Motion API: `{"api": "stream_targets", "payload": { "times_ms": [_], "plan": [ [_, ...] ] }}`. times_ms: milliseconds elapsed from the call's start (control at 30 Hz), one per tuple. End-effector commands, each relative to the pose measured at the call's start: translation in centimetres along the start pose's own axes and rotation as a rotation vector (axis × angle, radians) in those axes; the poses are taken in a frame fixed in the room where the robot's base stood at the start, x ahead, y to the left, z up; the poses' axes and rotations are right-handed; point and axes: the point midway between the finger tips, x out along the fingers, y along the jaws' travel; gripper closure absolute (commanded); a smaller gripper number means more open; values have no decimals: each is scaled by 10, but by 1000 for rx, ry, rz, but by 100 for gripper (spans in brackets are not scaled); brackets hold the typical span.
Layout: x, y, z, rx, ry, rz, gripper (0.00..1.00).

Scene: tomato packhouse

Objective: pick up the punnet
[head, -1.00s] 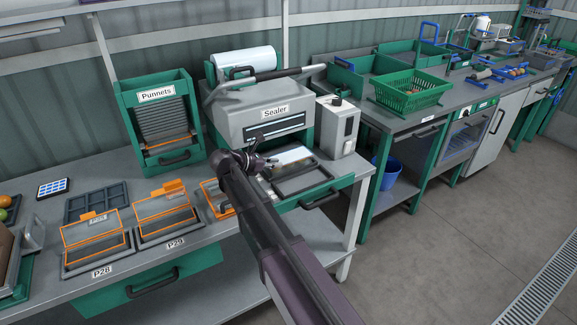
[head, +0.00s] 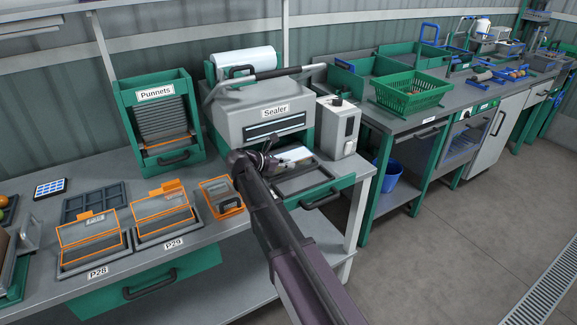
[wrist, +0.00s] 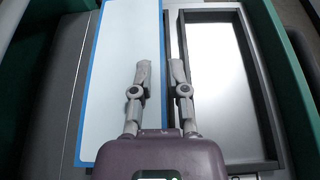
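Several orange-edged clear punnets stand on the grey bench in the head view. One (head: 93,238) is on the tray marked P28, one (head: 163,212) on the tray marked P29, and a smaller-looking one (head: 221,196) is just left of my arm. A stack of dark punnets (head: 162,120) is in the green holder labelled Punnets. My gripper (wrist: 160,72) is over the sealer's front, to the right of the standing punnets. Its fingers are apart with nothing seen between them. In the wrist view no punnet is recognisable.
The sealer (head: 262,115) stands behind my gripper. Below it are a blue-edged white panel (wrist: 128,50) and a dark-framed tray (wrist: 178,22). A grey control box (head: 338,128) stands to the right. An empty-looking dark tray (head: 95,200) lies behind the P28 punnet.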

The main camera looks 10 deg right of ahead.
Motion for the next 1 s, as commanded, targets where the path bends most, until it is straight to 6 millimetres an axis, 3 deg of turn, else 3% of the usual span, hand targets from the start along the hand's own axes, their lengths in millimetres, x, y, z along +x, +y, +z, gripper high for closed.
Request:
{"api": "stream_targets", "payload": {
  "times_ms": [500,567,600,1000],
  "plan": [
    [0,0,0,0,0,1,80],
    [0,0,0,0,0,1,97],
    [0,0,0,0,0,1,100],
    [-1,0,1,0,0,1,100]
  ]
}}
